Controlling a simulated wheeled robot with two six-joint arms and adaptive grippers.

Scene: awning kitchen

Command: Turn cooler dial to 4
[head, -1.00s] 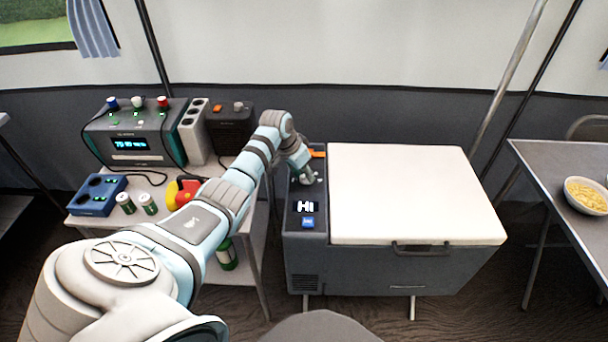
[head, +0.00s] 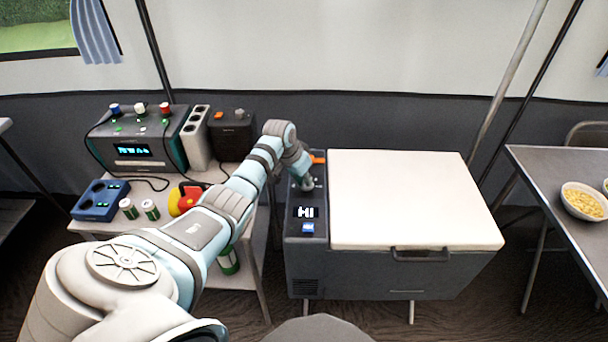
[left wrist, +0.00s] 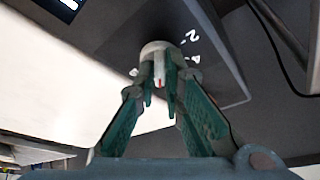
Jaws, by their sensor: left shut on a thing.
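The cooler (head: 410,200) is a grey chest with a closed white lid. Its control panel, on the left side of the top, has a small display (head: 305,212) and a blue button (head: 308,228). In the left wrist view, the round pale dial (left wrist: 155,48) carries a red pointer mark, and white numbers, one of them a 2, are printed beside it. My left gripper (head: 307,184) reaches down onto the panel behind the display. In the left wrist view its fingers (left wrist: 162,85) are closed on the dial. In the head view the dial is mostly hidden by the gripper. My right gripper is not in view.
An orange piece (head: 318,160) sits on the panel just behind the gripper. A side table on the left holds a power station (head: 130,140), a blue battery charger (head: 98,200) and several cans. A table with a bowl (head: 583,201) stands at the right.

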